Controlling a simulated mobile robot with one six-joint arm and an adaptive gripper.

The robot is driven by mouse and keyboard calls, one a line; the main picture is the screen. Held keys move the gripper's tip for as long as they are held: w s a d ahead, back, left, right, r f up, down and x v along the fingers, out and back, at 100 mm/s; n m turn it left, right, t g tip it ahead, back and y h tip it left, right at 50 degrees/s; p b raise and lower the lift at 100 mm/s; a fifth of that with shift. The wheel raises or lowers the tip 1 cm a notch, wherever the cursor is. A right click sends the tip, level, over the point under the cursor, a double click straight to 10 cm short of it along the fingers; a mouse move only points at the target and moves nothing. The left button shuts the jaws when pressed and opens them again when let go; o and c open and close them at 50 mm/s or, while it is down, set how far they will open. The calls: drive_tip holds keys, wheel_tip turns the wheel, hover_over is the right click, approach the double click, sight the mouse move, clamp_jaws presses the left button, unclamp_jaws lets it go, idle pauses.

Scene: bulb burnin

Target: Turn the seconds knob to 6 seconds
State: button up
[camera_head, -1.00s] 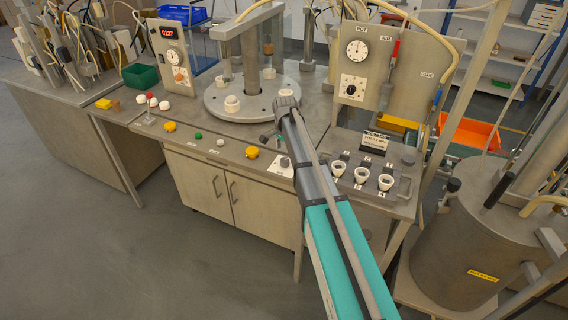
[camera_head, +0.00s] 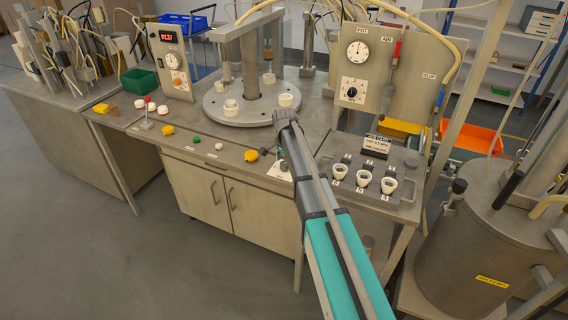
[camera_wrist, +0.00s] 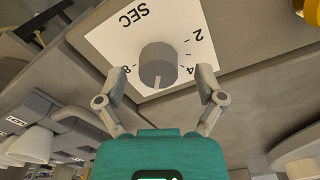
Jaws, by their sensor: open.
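The seconds knob (camera_wrist: 158,64) is a grey cylinder on a white plate (camera_wrist: 110,42) marked SEC, seen upside down in the wrist view. The figures 2, 4 and 8 show around it; a 6 is not visible. A pale mark shows at the knob's lower edge; I cannot tell surely whether it is the pointer. My gripper (camera_wrist: 161,75) is open, one finger on each side of the knob, with gaps visible. In the head view the white plate (camera_head: 279,173) lies at the bench front, and my arm partly hides the knob and gripper.
A yellow button (camera_head: 251,156) sits left of the plate. A panel with white cups (camera_head: 363,178) stands to the right. The round turntable (camera_head: 215,105) with posts is behind. A gauge box (camera_head: 354,75) rises at the back right.

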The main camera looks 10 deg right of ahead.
drive_tip(key=shift+c, duration=0.2)
drive_tip(key=c, duration=1.1)
drive_tip(key=shift+n, duration=0.7)
drive_tip(key=o, duration=1.1)
drive_tip(key=shift+w, duration=0.1)
drive_tip(key=shift+o, duration=0.2)
drive_tip(key=shift+r, duration=0.15)
